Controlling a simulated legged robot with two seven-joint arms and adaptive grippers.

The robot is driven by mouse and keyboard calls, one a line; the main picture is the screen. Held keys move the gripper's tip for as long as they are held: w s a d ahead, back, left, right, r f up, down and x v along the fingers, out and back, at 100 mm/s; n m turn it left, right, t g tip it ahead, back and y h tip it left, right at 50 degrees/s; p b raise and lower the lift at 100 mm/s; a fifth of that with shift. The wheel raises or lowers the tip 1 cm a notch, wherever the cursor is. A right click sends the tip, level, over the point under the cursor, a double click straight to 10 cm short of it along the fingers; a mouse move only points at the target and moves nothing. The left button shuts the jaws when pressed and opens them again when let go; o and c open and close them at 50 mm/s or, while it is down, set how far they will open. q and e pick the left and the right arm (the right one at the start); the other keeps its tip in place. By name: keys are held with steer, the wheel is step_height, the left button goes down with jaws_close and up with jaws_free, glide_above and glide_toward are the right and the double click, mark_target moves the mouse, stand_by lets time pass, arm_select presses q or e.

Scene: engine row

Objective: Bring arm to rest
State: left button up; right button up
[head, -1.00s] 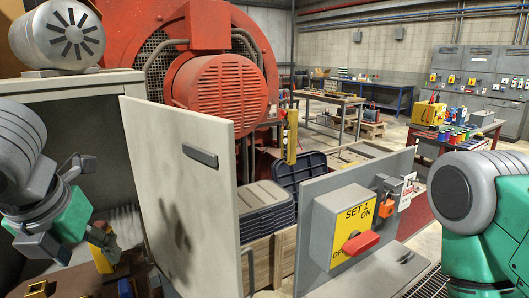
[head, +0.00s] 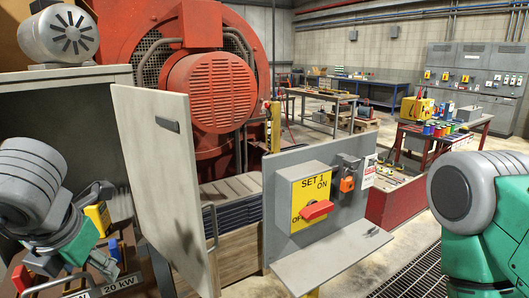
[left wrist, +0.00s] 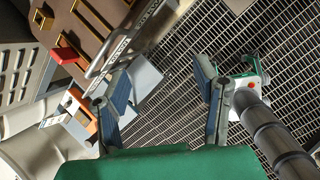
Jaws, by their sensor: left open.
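My left arm comes in at the left of the head view, with its grey wrist and green link in front of the open cabinet (head: 95,82). My left gripper (head: 98,262) is low there, over a brown panel, and its fingers partly blend with the things behind. In the left wrist view the two fingers of the left gripper (left wrist: 165,98) stand wide apart, with nothing between them but floor grating seen beyond. My right arm (head: 478,215) shows as a grey joint and green link at the right edge. Its gripper is out of view.
An open grey door (head: 160,175) stands close right of my left arm. A switch panel marked SET 1 (head: 312,198) with a red handle is at the centre. The brown panel (left wrist: 90,28) carries a red block (left wrist: 66,53). Grating floor (head: 412,275) lies front right.

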arm_select(q)
steer(key=s+a+f+m+b, duration=0.1)
steer(key=f+m+b, duration=0.2)
steer(key=f+m, duration=0.5)
steer(key=s+a+f+m+y+b, duration=0.1)
steer(key=a+f+m+b, duration=0.2)
steer(key=f, duration=0.9)
steer(key=s+f+m+b, duration=0.2)
steer(key=f+m+b, duration=0.1)
steer(key=f+m, duration=0.55)
steer(key=s+d+f+m+g+h+b, duration=0.1)
steer(key=s+f+m+g+b, duration=0.1)
steer(key=s+f+m, duration=0.6)
steer(key=s+d+f+m+g+h+b, duration=0.1)
steer(key=s+f+m+b, duration=0.3)
steer(key=s+f+m, duration=0.4)
steer(key=shift+d+f+g+h, duration=0.3)
steer(key=shift+d+f+g, duration=0.15)
steer(key=shift+f, duration=1.95)
arm_select(e)
step_height(320, 180, down, 15)
steer(key=shift+a+f, duration=0.15)
steer(key=shift+a, duration=0.25)
